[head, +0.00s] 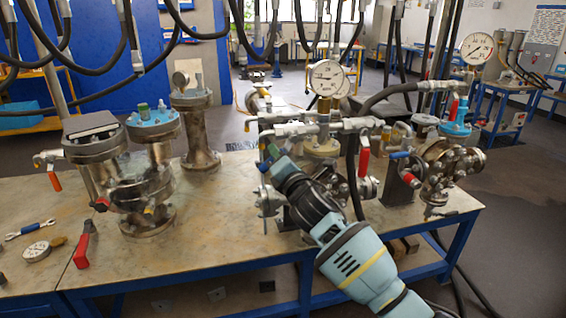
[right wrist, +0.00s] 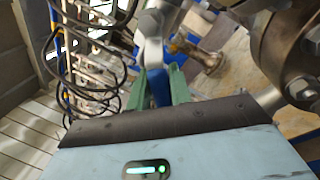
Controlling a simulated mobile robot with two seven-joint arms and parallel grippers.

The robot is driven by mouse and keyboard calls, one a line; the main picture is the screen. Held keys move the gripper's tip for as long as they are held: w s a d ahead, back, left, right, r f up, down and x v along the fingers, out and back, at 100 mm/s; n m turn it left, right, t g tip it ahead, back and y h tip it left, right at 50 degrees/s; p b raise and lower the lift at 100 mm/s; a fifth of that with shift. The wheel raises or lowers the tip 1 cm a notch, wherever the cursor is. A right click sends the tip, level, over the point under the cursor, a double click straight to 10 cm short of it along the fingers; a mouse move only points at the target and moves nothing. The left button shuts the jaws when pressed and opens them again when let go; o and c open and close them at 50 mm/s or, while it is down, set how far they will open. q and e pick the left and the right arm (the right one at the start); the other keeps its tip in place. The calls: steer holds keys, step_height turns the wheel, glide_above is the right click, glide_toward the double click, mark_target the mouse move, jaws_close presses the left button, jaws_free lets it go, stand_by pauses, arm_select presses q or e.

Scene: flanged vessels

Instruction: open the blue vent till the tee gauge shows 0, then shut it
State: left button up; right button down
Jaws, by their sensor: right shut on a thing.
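My right gripper (head: 271,163) reaches in from the lower right to the left side of the middle flanged vessel. In the right wrist view its green fingers (right wrist: 159,88) are shut on the blue vent handle (right wrist: 160,90), below a metal valve body (right wrist: 152,26). In the head view a bit of blue handle (head: 273,151) shows at the fingertips. A round white-faced gauge (head: 327,77), which looks like the tee gauge, stands above the piping on the middle vessel; its reading is too small to tell. My left gripper is not in view.
A red lever (head: 364,162) hangs from the piping right of my arm. Another flanged vessel with a gauge (head: 476,48) stands at the right. Vessels (head: 125,170) stand on the left bench, with a loose gauge (head: 36,251) and a red tool (head: 83,245). Black hoses hang overhead.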

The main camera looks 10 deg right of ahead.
steer(key=m, duration=0.1)
steer(key=r+m, duration=0.1)
steer(key=m, duration=0.1)
steer(key=a+m, duration=0.1)
steer(key=shift+a+r+h, duration=0.1)
steer(key=shift+r+h, duration=0.2)
steer(key=shift+h, duration=0.1)
steer(key=shift+a+r+m+t+h, duration=0.1)
steer(key=shift+r+m+h, duration=0.2)
steer(key=shift+m, duration=0.55)
steer(key=shift+d+r+m+t+h, duration=0.15)
steer(key=shift+r+m, duration=0.25)
steer(key=shift+m, duration=0.5)
steer(key=shift+a+r+m+t+h, duration=0.15)
steer(key=shift+r+m+h, duration=0.15)
steer(key=shift+m, duration=0.55)
steer(key=shift+r, duration=0.1)
steer(key=c, duration=1.3)
jaws_free()
steer(key=shift+s, duration=0.15)
steer(key=shift+p+v, duration=0.35)
steer(key=shift+v, duration=3.45)
